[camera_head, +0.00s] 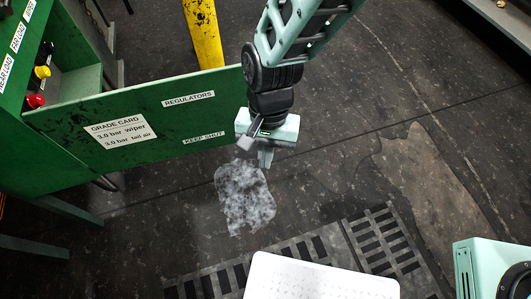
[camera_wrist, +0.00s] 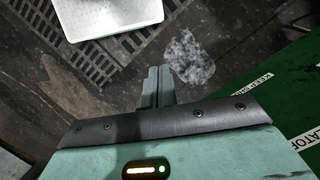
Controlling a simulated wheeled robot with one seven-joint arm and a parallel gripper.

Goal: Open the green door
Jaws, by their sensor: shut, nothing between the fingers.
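The green door (camera_head: 160,110) stands swung out from the green cabinet (camera_head: 15,80) at the left, and a recess of the cabinet shows behind it. The door carries labels reading GRADE CARD, REGULATORS and KEEP SHUT. My gripper (camera_head: 265,160) is just beyond the door's free right edge, pointing down, with its fingers together and empty. I cannot tell whether its body touches the door edge. In the wrist view the shut fingers (camera_wrist: 158,75) point at the floor, and the green door (camera_wrist: 285,95) lies to their right.
Red (camera_head: 36,101) and yellow (camera_head: 42,72) knobs show in the recess. A yellow post (camera_head: 204,35) stands behind the door. A pale patch (camera_head: 245,195) and floor grates (camera_head: 385,240) lie near a white perforated panel (camera_head: 315,280).

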